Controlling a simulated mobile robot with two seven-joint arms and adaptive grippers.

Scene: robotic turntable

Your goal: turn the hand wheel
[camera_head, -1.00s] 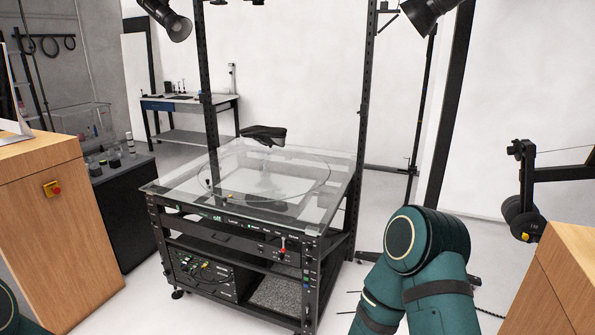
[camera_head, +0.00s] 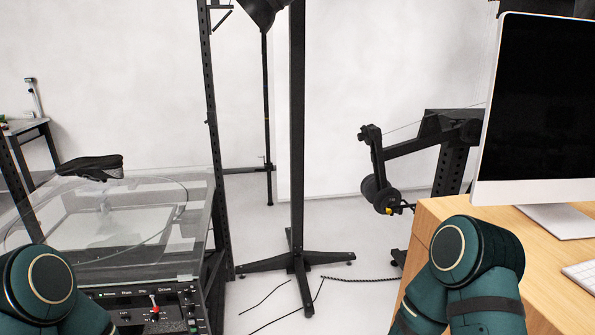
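No part is clearly recognisable as the hand wheel. A black rounded part (camera_head: 382,195) with a small yellow mark hangs low on a black jointed arm right of centre; I cannot tell whether it is the hand wheel. The turntable (camera_head: 125,225), a clear glass top on a black frame, stands at the left with a dark shoe-like object (camera_head: 91,167) above it. Teal links of my arms show at the lower left and lower right. Neither of my grippers is in view.
A wooden desk (camera_head: 437,220) with a monitor (camera_head: 535,105) and keyboard stands at the right. A black stand (camera_head: 298,150) with spread feet rises in the middle.

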